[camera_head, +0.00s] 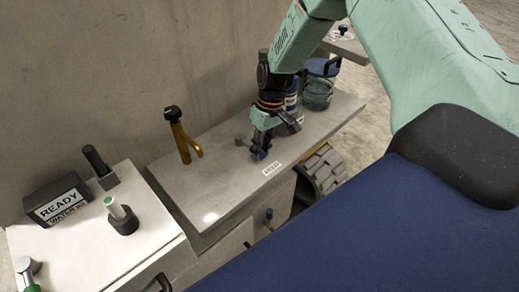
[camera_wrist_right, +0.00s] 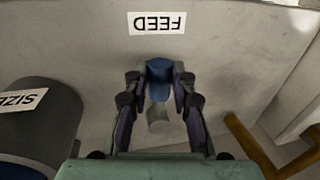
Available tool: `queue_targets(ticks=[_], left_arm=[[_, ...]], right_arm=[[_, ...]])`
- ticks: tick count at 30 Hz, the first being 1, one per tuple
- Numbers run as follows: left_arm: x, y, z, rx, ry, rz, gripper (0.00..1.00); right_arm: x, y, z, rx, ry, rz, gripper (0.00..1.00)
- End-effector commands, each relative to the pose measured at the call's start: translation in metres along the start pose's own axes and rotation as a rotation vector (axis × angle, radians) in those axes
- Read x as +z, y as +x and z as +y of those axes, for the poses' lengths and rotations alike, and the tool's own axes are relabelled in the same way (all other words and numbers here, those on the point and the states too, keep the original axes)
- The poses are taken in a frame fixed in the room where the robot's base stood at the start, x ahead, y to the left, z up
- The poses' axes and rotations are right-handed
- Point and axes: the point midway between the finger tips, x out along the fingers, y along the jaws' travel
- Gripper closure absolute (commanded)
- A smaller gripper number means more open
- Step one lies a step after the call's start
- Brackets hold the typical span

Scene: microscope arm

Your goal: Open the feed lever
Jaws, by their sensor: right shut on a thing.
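The feed lever (camera_wrist_right: 158,82) has a blue handle and a grey base, and it lies beside a white label reading FEED in the right wrist view. In the head view the lever's grey part (camera_head: 241,139) shows on the grey counter, next to the label (camera_head: 272,168). My right gripper (camera_wrist_right: 159,80) is shut on the blue handle, one finger on each side. In the head view my right gripper (camera_head: 261,146) reaches down to the counter from above and partly hides the lever. My left gripper is not in view.
A brass tap with a black top (camera_head: 184,135) stands left on the counter (camera_head: 200,195). A dark cylinder labelled SIZE (camera_wrist_right: 40,115) is close beside the gripper.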

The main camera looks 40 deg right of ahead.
Motion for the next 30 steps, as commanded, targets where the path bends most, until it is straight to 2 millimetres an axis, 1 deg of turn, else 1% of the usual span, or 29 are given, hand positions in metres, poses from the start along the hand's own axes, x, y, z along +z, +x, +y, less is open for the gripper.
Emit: queue_targets(ticks=[12, 13, 18, 21, 30], left_arm=[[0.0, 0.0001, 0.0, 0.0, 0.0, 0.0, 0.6], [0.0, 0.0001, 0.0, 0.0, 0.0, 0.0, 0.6], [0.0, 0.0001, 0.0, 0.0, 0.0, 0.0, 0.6], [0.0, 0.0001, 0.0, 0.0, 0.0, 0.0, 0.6], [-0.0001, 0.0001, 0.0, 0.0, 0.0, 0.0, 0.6]], right_arm=[[-0.0019, -0.0018, 0.0017, 0.004, -0.011, 0.003, 1.0], [-0.0019, -0.0018, 0.0017, 0.004, -0.011, 0.003, 0.74], [-0.0013, -0.0013, 0.0015, 0.003, -0.009, 0.002, 0.59], [-0.0009, -0.001, 0.0013, 0.002, -0.009, 0.001, 0.52], [-0.0006, -0.0021, 0.0009, 0.001, -0.008, 0.0, 0.52]])
